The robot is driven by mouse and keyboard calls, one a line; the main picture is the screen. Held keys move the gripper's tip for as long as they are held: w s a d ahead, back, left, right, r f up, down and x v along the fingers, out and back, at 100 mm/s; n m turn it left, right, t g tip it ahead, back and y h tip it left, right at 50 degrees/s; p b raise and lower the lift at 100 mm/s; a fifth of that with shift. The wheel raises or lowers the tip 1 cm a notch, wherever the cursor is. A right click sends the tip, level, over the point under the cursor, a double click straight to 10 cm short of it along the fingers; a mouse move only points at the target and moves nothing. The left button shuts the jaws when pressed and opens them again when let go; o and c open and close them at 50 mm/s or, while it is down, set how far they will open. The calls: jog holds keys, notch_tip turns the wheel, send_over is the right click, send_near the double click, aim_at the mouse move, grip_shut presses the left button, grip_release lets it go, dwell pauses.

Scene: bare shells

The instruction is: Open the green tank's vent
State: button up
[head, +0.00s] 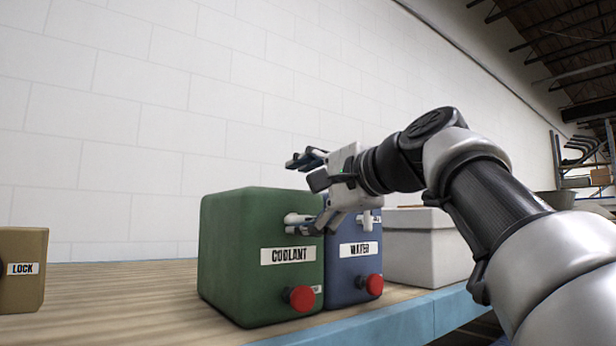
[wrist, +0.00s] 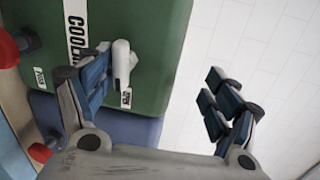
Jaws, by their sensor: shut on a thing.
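The green tank (head: 230,250), labelled COOLANT, stands on the bench. A white lever (head: 296,218) sticks out of its front above the label, and it also shows in the wrist view (wrist: 122,62). A red knob (head: 302,298) sits low on the front beside a small label I cannot read. In the wrist view one finger lies against the lever. The other finger (wrist: 228,105) shows well to the right, with a visible gap to the lever. The tank's top is not clearly visible.
A blue tank (head: 340,280), labelled WATER, with its own red knob (head: 374,285), stands close at the right. A pale box (head: 420,250) is beyond it. A tan block (head: 22,270), labelled LOCK, is at far left. The bench (head: 130,300) between is clear.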

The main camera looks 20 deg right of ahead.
jog(key=shift+s+d+r+b, duration=0.1)
jog(key=shift+s+d+r, duration=0.15)
jog(key=shift+s, duration=0.3)
jog(key=shift+s+d+r+b, duration=0.15)
jog(key=shift+s+r, duration=0.2)
jog(key=shift+s, duration=0.2)
jog(key=shift+s+d+r+b, duration=0.1)
jog(key=shift+s+d+r, duration=0.15)
jog(key=shift+s, duration=0.3)
jog(key=c, duration=0.3)
jog(key=shift+t, duration=0.3)
jog(key=v, duration=0.4)
jog(key=shift+s, duration=0.4)
jog(key=c, duration=0.5)
jog(key=shift+o, duration=0.2)
jog(key=f+b+v, duration=0.1)
jog(key=v, duration=1.1)
jog(key=shift+f+b, duration=0.4)
jog(key=shift+a, duration=0.1)
